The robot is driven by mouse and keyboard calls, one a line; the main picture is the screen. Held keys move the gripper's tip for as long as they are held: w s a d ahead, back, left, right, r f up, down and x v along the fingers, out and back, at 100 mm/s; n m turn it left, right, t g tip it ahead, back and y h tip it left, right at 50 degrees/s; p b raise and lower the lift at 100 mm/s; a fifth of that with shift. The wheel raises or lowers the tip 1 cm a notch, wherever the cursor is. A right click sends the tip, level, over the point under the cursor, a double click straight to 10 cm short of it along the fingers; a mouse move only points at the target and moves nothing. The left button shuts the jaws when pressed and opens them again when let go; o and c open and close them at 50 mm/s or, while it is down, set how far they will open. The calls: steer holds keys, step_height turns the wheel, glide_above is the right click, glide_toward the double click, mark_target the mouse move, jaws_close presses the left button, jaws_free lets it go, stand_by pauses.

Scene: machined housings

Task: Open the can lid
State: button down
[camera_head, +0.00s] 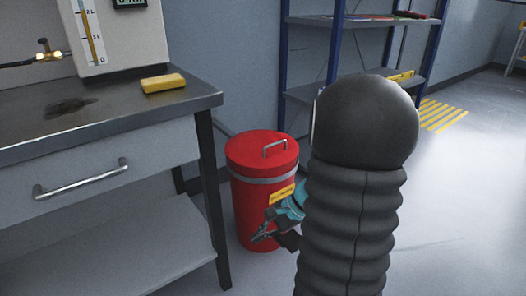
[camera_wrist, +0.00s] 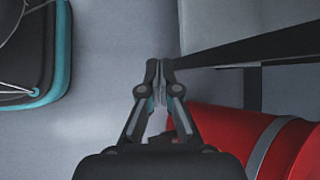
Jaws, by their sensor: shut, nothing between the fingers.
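The red can (camera_head: 262,205) stands on the floor beside the workbench. Its red lid (camera_head: 252,149) sits on top, level and closed, with a small metal handle (camera_head: 275,148). A grey band runs around the can below the lid, and a yellow label is on its side. My gripper (camera_head: 260,237) is low in front of the can's lower side, well below the lid, shut and empty. In the wrist view the fingertips of my gripper (camera_wrist: 159,82) are together. The red can (camera_wrist: 245,140) lies at lower right there, partly hidden by the gripper; the lid handle is not visible there.
The metal workbench (camera_head: 110,110) stands at left, its dark leg (camera_head: 212,190) close to the can. A yellow block (camera_head: 163,83) lies on it. A blue-framed shelf (camera_head: 360,20) is behind. Open floor (camera_head: 460,200) lies to the right. My arm hides part of the view.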

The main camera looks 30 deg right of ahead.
steer(key=w+d+f+m+t+y+b, duration=0.1)
steer(key=w+d+f+m+t, duration=0.3)
steer(key=w+d+m+t, duration=0.25)
steer(key=m+t+h, duration=0.7)
steer(key=m+t, duration=0.3)
steer(key=m, duration=0.3)
glide_toward(282, 157)
step_height(282, 157, up, 2)
steer(key=x, duration=1)
steer(key=shift+r+b, duration=0.2)
steer(key=shift+b, duration=0.15)
steer(key=shift+a+r, duration=0.1)
